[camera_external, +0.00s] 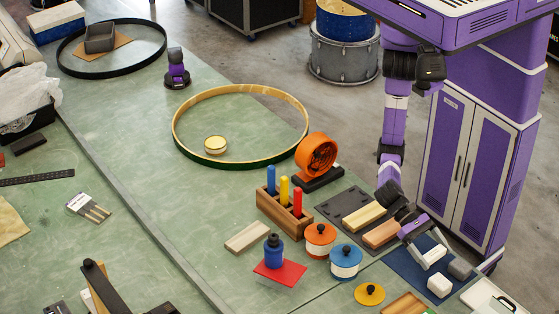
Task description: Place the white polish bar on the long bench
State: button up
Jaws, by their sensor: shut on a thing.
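My gripper (425,241) is at the lower right, pointing down over a dark blue mat (403,268). It is shut on a white bar (434,257), which shows just below the fingers. I cannot tell if the bar touches the mat or is lifted slightly. A second white block (439,285) and a grey block (460,268) sit on the mat close by. The long bench (130,125) has a green top and runs from the upper left towards the front.
Left of my gripper are a dark mat with wooden blocks (363,217), an orange-lidded tin (320,240), a blue-lidded tin (346,262) and a rack of coloured handles (285,212). A large hoop (175,140) lies behind. Bench around (170,215) is clear.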

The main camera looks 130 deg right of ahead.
aim_at(437, 266)
jog(key=shift+f+b, duration=0.3)
jog(key=shift+f, duration=1.55)
jog(key=o, duration=1.3)
jog(key=shift+f, duration=0.15)
jog(key=shift+d+r, duration=0.2)
jog(key=v, duration=1.1)
jog(key=shift+d+r, duration=0.2)
jog(key=shift+d, duration=0.1)
jog(key=c, duration=1.3)
